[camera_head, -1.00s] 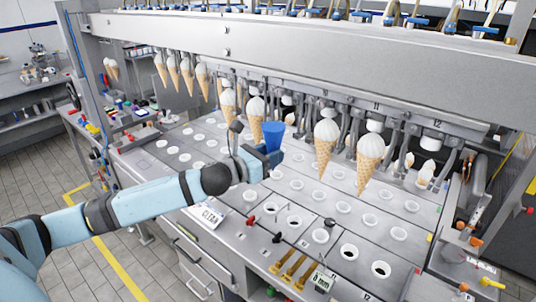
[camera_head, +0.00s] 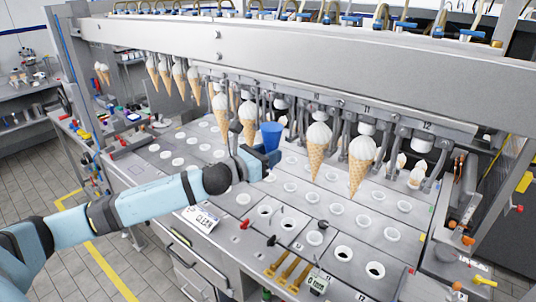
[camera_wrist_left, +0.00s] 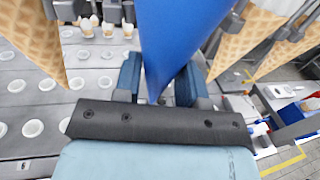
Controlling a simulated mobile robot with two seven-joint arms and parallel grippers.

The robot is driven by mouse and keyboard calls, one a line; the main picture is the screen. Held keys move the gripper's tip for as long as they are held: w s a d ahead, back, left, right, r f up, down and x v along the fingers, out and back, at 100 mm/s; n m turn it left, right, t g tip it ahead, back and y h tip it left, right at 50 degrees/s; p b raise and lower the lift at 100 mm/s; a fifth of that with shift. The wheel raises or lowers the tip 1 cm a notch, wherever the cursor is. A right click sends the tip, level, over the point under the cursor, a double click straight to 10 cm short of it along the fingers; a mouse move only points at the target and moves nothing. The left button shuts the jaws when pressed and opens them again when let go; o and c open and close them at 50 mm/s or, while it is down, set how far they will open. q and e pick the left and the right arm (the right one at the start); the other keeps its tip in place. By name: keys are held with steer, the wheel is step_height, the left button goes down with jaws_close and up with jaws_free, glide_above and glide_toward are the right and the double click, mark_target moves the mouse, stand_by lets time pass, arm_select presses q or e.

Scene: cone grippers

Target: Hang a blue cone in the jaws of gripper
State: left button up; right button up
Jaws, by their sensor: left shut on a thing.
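My left gripper (camera_head: 268,155) is shut on a blue cone (camera_head: 271,134), held upright with its wide end up, above the machine's table. In the left wrist view the blue cone (camera_wrist_left: 178,40) fills the top middle between the two fingers (camera_wrist_left: 158,82), its tip pointing down. The machine's row of hanging jaws (camera_head: 395,128) runs under the long beam. The blue cone is in front of this row, between hanging ice cream cones; I cannot tell how far it is from the jaws behind it. My right gripper is not in view.
White-topped waffle cones (camera_head: 318,150) hang on both sides of the blue cone, and waffle cones (camera_wrist_left: 32,35) are close beside it in the left wrist view. The steel table (camera_head: 200,177) below has rows of round holes. A "CLEAN" sign (camera_head: 201,219) lies near its front edge.

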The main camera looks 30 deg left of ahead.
arm_select(q)
steer(key=shift+w, duration=0.15)
steer(key=shift+a+x, duration=0.2)
steer(key=shift+x, duration=0.7)
steer(key=shift+a+x, duration=0.15)
steer(key=shift+x, duration=0.75)
steer(key=shift+w, duration=0.15)
steer(key=shift+f+b, duration=0.3)
steer(key=shift+f, duration=0.3)
stand_by(0.6)
steer(key=o, duration=1.2)
